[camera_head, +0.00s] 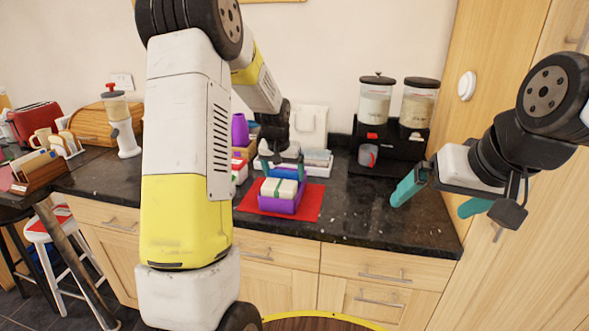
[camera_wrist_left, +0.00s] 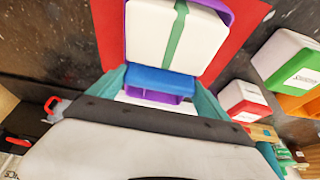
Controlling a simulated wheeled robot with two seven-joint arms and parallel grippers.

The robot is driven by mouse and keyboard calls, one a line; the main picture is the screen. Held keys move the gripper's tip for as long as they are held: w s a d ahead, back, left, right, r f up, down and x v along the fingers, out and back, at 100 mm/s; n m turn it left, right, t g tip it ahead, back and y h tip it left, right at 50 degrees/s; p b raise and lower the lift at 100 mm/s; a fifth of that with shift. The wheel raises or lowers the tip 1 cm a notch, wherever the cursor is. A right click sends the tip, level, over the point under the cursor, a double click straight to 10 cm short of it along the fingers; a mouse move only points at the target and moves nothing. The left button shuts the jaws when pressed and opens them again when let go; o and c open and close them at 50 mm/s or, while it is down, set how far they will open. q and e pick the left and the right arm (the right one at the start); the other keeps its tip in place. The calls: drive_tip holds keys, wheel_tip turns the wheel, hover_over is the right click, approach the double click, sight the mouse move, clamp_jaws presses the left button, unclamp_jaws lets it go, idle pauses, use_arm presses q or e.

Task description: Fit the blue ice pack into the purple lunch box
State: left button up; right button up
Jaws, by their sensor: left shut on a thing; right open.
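The purple lunch box (camera_head: 284,206) sits on a red mat on the dark counter. A cream block with a green band (camera_head: 279,188) lies in its front part. My left gripper (camera_head: 281,165) is over the back of the box, its teal fingers shut on the blue ice pack (camera_head: 285,174). In the left wrist view the ice pack (camera_wrist_left: 160,82) is between the fingertips, beside the banded block, with purple wall (camera_wrist_left: 152,97) visible next to it. Whether it is inside the box or just above the rim is unclear. My right gripper (camera_head: 440,197) is open and empty over the counter's right end.
The red mat (camera_head: 250,202) surrounds the box. Red-and-white and green-and-white cartons (camera_wrist_left: 245,100) stand close beside it. A black stand with dispensers (camera_head: 385,135) is at the back right. The counter between mat and right gripper (camera_head: 355,210) is mostly clear. My left arm hides part of the counter.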

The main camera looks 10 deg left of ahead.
use_arm(q)
drive_tip(key=shift+f, duration=0.15)
drive_tip(key=shift+f, duration=0.25)
drive_tip(key=o, duration=1.3)
drive_tip(key=shift+s+f, duration=0.15)
drive_tip(key=shift+s, duration=0.05)
drive_tip(key=shift+c, duration=0.2)
drive_tip(key=w+v, duration=0.1)
drive_tip(key=v, duration=1.2)
drive_tip(key=s+d+r, duration=0.1)
drive_tip(key=s+r, duration=0.1)
drive_tip(key=s, duration=0.7)
drive_tip(key=s+d+r+t+h, duration=0.1)
drive_tip(key=s+d+r, duration=0.1)
drive_tip(key=s, duration=0.8)
drive_tip(key=s+d+r+h, duration=0.1)
drive_tip(key=s+d+r, duration=0.1)
drive_tip(key=s, duration=0.7)
drive_tip(key=shift+s+t, duration=0.3)
drive_tip(key=shift+s, duration=0.05)
drive_tip(key=shift+r, duration=0.1)
